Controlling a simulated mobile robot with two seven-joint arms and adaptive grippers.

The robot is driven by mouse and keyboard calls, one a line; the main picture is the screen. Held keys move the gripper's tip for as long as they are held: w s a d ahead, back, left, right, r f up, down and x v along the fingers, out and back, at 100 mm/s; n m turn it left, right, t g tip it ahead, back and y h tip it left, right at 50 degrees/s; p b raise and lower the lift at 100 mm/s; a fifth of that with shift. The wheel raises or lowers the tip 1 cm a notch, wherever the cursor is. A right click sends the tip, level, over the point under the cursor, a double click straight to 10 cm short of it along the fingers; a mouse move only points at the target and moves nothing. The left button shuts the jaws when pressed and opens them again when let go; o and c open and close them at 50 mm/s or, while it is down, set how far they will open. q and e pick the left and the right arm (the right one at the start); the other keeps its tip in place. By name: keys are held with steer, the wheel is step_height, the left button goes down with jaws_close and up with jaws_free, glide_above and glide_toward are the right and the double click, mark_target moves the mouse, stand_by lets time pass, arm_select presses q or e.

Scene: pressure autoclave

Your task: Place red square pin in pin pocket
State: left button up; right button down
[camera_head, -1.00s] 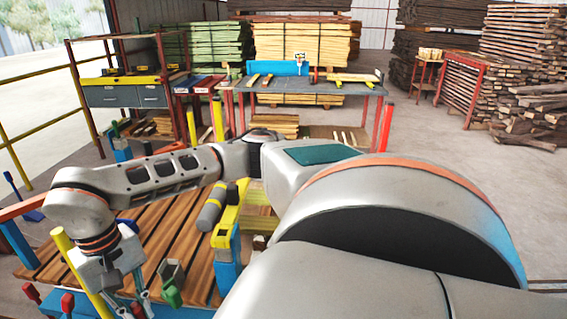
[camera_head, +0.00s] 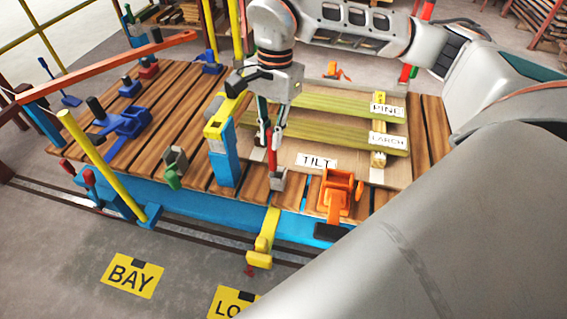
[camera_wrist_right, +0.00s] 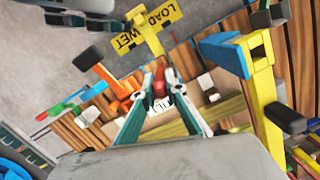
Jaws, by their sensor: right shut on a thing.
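My right gripper (camera_head: 270,137) points down over the front of the wooden deck, shut on a red pin (camera_head: 271,160). In the right wrist view the red pin (camera_wrist_right: 159,87) shows between the fingertips. A grey block (camera_head: 278,180) is directly below the pin in the head view, close to the deck's front edge. Whether the pin touches it or enters it is too small to tell. No pocket opening is clearly visible. My left gripper is not in view.
A blue post with a yellow top (camera_head: 222,160) stands just left of my gripper. Green-tinted boards (camera_head: 330,108) lie behind. A yellow bracket (camera_head: 262,240) hangs at the front edge.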

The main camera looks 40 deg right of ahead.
steer(key=w+d+r+m+t, duration=0.2)
steer(key=w+d+r+m, duration=0.25)
steer(key=m, duration=0.95)
step_height(320, 180, down, 19)
steer(key=b, duration=0.1)
steer(key=shift+s+r, duration=0.2)
steer(key=shift+s, duration=0.05)
steer(key=shift+a, duration=0.1)
steer(key=shift+f, duration=0.2)
steer(key=c, duration=2.1)
jaws_free()
steer(key=shift+o, duration=0.3)
